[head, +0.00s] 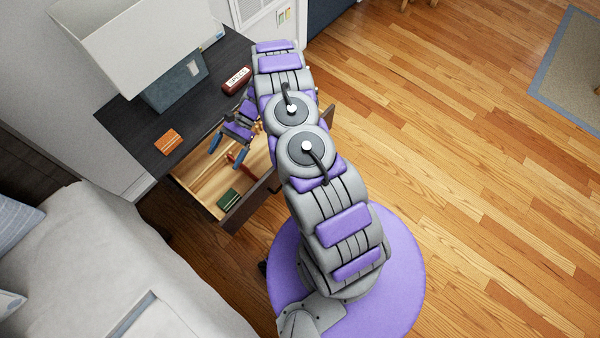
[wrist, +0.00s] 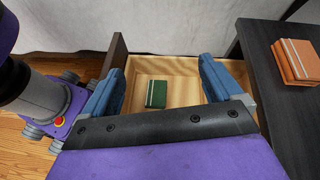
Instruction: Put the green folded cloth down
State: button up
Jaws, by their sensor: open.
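The green folded cloth (head: 229,199) lies in the near end of the open drawer (head: 205,182). In the wrist view the cloth (wrist: 156,94) shows a pale stripe near one side and rests on the drawer's wooden floor, with bare floor around it. My gripper (head: 226,148) is open above the drawer, by the desk edge, apart from the cloth. In the wrist view its two blue fingers (wrist: 155,85) are spread wide, with the cloth seen between and beyond them. Nothing is held.
An orange folded cloth (head: 168,141) lies on the dark desk top (head: 125,118). A dark red item (head: 236,80) and a grey-blue box (head: 175,85) stand farther back. A red object (head: 238,158) lies in the drawer. The bed (head: 110,265) is at left.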

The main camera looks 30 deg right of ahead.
jog(key=s+a+r+n+h, duration=0.1)
jog(key=s+r+n+h, duration=0.3)
jog(key=r, duration=0.9)
jog(key=s+a+r+n+h, duration=0.1)
jog(key=s+a+r+n, duration=0.3)
jog(key=r, duration=0.8)
jog(key=s+d+r+n+t+h, duration=0.1)
jog(key=s+d+r+h, duration=0.1)
jog(key=s, duration=0.6)
jog(key=s+d+r+n+t+h, duration=0.1)
jog(key=s+d+r+h, duration=0.1)
jog(key=s+d+r, duration=0.3)
jog(key=s+d+r+n+t+h, duration=0.1)
jog(key=s+d+r+n+h, duration=0.1)
jog(key=s, duration=1)
notch_tip(320, 180, up, 2)
jog(key=d+h, duration=0.1)
jog(key=d, duration=0.1)
jog(key=shift+s+d, duration=0.15)
jog(key=shift+d, duration=0.2)
